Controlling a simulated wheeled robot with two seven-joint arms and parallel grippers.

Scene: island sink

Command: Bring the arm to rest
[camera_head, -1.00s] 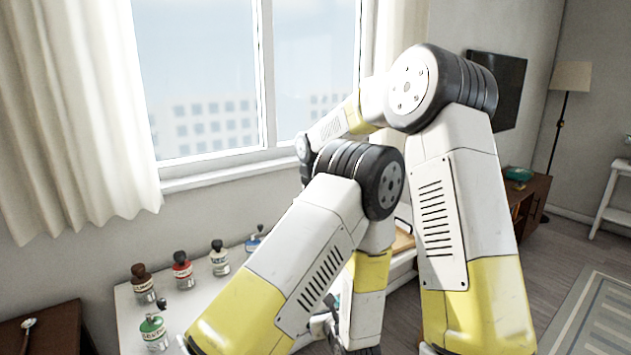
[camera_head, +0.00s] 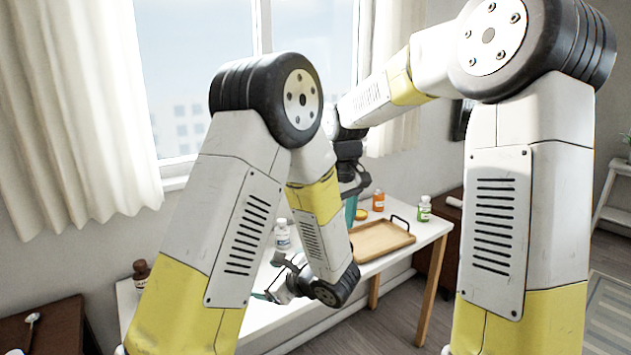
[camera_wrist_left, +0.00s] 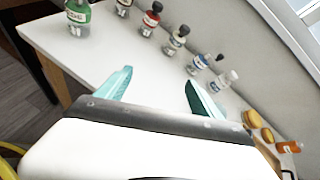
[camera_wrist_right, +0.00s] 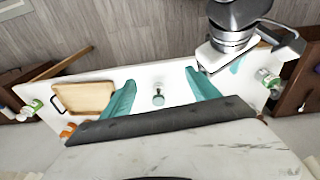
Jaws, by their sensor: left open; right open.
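My left arm crosses the middle of the head view, and its gripper (camera_head: 275,292) hangs over the white table. In the left wrist view its two teal fingers (camera_wrist_left: 160,92) are apart with nothing held between them. My right arm reaches in from the right, and its gripper (camera_head: 351,208) points down near the wooden tray, partly hidden by the left arm. In the right wrist view its teal fingers (camera_wrist_right: 160,92) are spread. A small bottle (camera_wrist_right: 158,98) stands on the table below and between them, apart from the fingers.
A white table (camera_head: 428,236) by the window holds a wooden tray (camera_head: 382,243), an orange bottle (camera_head: 378,200) and a green-labelled bottle (camera_head: 424,208). Several dropper bottles, including a red one (camera_wrist_left: 150,19), line the table's far side. My left wrist (camera_wrist_right: 236,25) is close to the right gripper.

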